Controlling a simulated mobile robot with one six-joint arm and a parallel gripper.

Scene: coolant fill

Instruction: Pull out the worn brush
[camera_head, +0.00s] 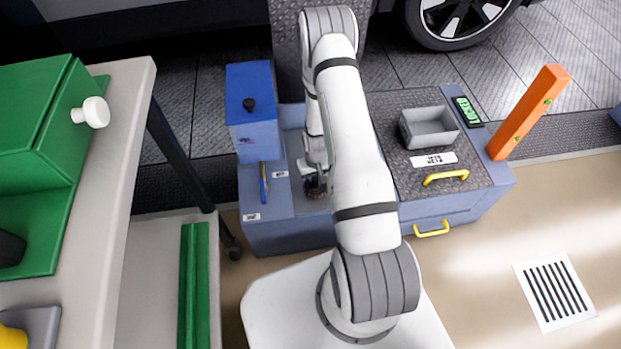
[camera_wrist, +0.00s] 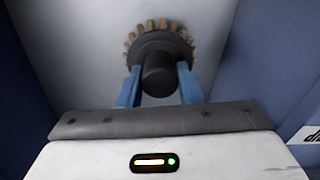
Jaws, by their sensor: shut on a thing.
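The worn brush (camera_wrist: 160,47) shows in the wrist view as a dark round disc with a ring of short brown bristles and a black hub (camera_wrist: 159,76) facing me. My gripper (camera_wrist: 159,88) has its two blue fingers on either side of the hub, shut on it. In the head view my gripper (camera_head: 308,178) reaches down into the grey recess of the blue machine (camera_head: 280,237). The brush (camera_head: 316,188) shows there as a small dark brown piece, mostly hidden by the arm. I cannot tell whether it is still seated.
A grey tray (camera_head: 429,127) and a yellow handle (camera_head: 446,176) lie on the machine's right deck. An orange post (camera_head: 528,112) rises at its right. A bench (camera_head: 133,100) stands at left.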

